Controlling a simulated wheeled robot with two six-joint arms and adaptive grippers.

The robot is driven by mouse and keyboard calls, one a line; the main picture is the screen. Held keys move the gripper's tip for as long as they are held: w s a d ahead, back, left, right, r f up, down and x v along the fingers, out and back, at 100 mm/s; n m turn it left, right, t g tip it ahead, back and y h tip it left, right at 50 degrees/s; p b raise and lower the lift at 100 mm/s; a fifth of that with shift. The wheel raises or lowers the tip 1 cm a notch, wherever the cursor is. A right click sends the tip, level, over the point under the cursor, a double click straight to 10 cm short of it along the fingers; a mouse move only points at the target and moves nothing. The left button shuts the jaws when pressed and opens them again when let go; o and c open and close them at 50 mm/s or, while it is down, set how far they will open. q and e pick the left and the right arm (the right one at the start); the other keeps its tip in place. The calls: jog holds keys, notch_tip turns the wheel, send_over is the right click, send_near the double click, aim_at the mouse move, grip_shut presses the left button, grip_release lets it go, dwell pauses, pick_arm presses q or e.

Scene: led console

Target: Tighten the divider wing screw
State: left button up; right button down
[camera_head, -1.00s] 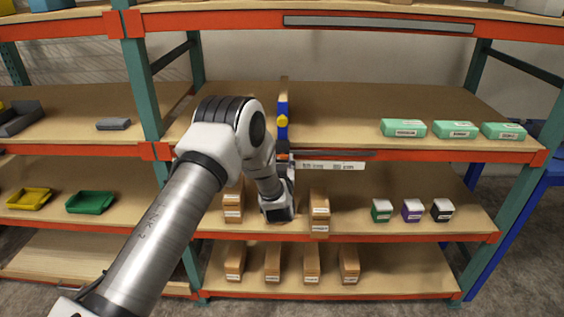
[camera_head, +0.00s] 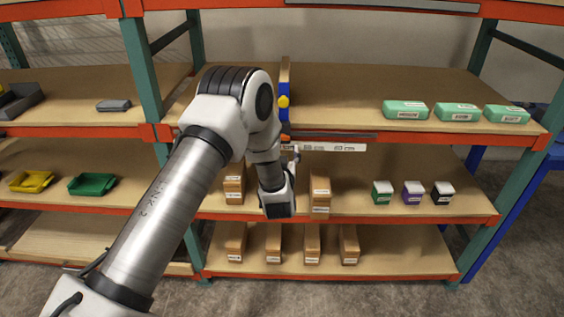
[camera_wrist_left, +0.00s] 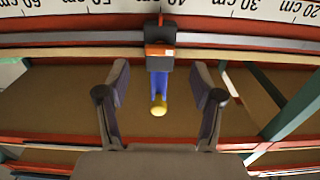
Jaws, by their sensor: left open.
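The divider is a thin upright panel with a blue part (camera_head: 286,76) on the second shelf, just right of my left arm's elbow. A yellow knob, which looks like the wing screw (camera_head: 284,101), sits on its front. In the left wrist view the yellow knob (camera_wrist_left: 158,108) shows on the blue strip (camera_wrist_left: 158,84), with a black and orange block above it in the picture. My left gripper (camera_wrist_left: 160,70) is open and empty, one finger on each side of the divider in that picture, apparently apart from it. In the head view its fingers are small and partly hidden below the knob. My right gripper is out of view.
A white scale strip (camera_head: 325,147) runs along the shelf front; it shows large and upside down in the wrist view. Brown boxes (camera_head: 320,189) stand on the shelf below. Green cases (camera_head: 457,112) lie to the right. The shelf between divider and cases is clear.

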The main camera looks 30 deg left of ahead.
pick_arm(q)
jog(key=v, duration=0.7)
